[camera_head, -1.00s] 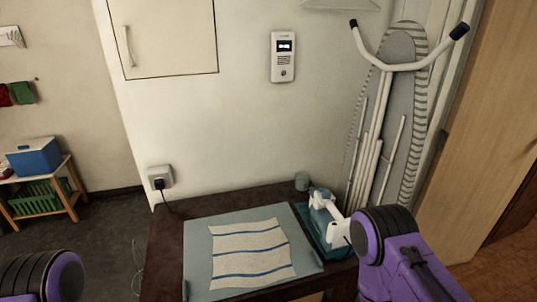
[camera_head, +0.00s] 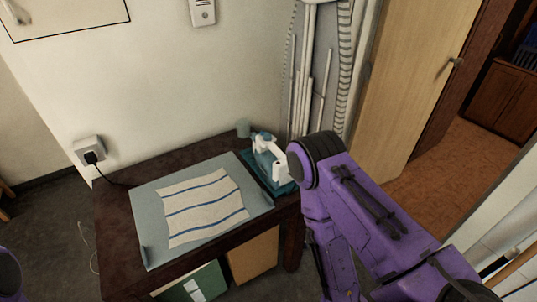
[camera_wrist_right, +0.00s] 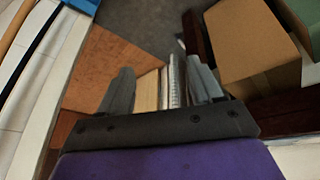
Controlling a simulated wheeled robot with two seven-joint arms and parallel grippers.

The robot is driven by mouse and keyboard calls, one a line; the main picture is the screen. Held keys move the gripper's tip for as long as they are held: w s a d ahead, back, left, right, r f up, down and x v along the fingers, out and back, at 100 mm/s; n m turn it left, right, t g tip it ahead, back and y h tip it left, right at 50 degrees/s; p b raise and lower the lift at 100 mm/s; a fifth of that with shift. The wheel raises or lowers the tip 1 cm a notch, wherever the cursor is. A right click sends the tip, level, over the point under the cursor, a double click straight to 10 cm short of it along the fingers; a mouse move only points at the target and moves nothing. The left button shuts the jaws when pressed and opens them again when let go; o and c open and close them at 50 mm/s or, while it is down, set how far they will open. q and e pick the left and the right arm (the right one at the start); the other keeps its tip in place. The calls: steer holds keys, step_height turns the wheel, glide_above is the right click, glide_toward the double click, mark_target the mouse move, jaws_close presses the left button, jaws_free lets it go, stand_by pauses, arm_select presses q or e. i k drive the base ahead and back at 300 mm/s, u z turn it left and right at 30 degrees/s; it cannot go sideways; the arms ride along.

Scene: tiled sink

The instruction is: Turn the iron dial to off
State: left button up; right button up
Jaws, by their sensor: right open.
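The iron (camera_head: 268,155), white and teal, stands on a teal base (camera_head: 285,186) at the table's right back corner. It is partly hidden by my right arm, and I cannot make out its dial. My right gripper (camera_wrist_right: 163,84) is open and empty in the right wrist view. There it points past floor and boxes, with no iron in that view. In the head view my purple right arm is just right of the iron, and its gripper does not show. Only a bit of my left arm shows at the lower left, without its gripper.
The dark table (camera_head: 115,232) holds a grey ironing mat (camera_head: 150,215) with a striped cloth (camera_head: 200,206). A cord runs to a wall socket (camera_head: 88,150). An ironing board (camera_head: 315,65) leans behind. A cardboard box (camera_head: 252,257) and green box (camera_head: 195,284) sit below the tabletop.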

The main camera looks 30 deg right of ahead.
mark_target(267, 136)
steer(key=z, duration=2.65)
steer(key=k, duration=0.95)
steer(key=u, duration=1.1)
steer(key=i, duration=0.5)
steer(key=z, duration=0.05)
